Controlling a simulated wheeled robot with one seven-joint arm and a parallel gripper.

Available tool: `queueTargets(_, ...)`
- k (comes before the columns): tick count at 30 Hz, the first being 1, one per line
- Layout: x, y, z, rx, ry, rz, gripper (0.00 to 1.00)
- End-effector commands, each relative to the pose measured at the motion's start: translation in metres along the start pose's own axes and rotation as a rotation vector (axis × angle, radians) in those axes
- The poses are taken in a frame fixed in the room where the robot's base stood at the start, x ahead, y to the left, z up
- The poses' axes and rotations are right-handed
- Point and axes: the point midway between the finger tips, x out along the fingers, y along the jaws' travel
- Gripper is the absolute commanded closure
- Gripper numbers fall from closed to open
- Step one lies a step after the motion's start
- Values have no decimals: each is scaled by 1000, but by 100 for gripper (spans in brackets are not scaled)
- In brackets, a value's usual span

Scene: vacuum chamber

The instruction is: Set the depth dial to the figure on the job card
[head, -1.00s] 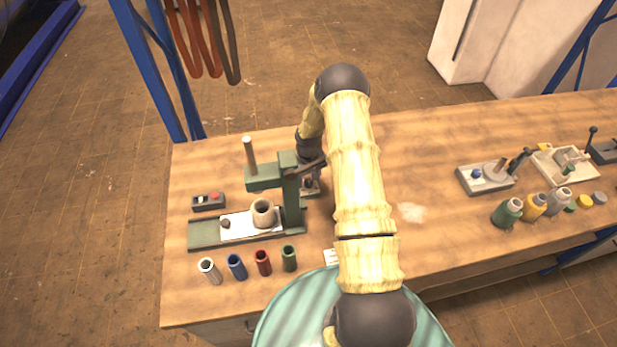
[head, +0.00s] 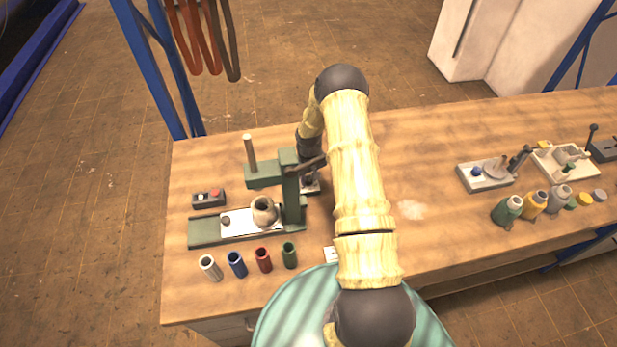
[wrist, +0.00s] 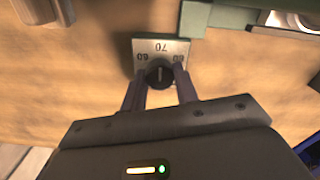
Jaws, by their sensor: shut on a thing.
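The depth dial is a dark round knob (wrist: 160,76) on a pale plate (wrist: 144,45) with figures, seen in the wrist view. The figures appear upside down there; the top middle one reads 70, and the side ones are small. A light line on the knob points up toward the 70. My gripper (wrist: 161,70) is shut on the knob, one finger on each side. In the head view the dial's plate (head: 312,188) shows partly, behind the green press (head: 290,195). A white card (head: 330,254) lies at the bench's front, partly hidden by my arm; its figure is unreadable.
A pale pot (head: 263,211) stands on the press's white plate. Several coloured tubes (head: 263,260) stand in front of the press, and a control box (head: 208,198) lies left of it. Bottles (head: 507,211) and fixtures (head: 485,176) stand at right. The middle bench is clear.

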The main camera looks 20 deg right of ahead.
Motion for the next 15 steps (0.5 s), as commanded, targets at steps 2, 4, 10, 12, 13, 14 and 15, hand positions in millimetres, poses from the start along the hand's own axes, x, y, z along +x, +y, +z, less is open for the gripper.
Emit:
queueTargets(2,1,0,0,-20,0,0,93)
queueTargets(4,2,0,0,-47,0,0,93)
queueTargets(10,3,0,0,-163,0,0,93)
queueTargets(12,3,1,0,-217,0,0,93)
queueTargets(13,3,1,0,-241,0,1,93)
queueTargets(14,3,1,0,-267,0,1,93)
queueTargets(15,3,1,0,-302,0,1,93)
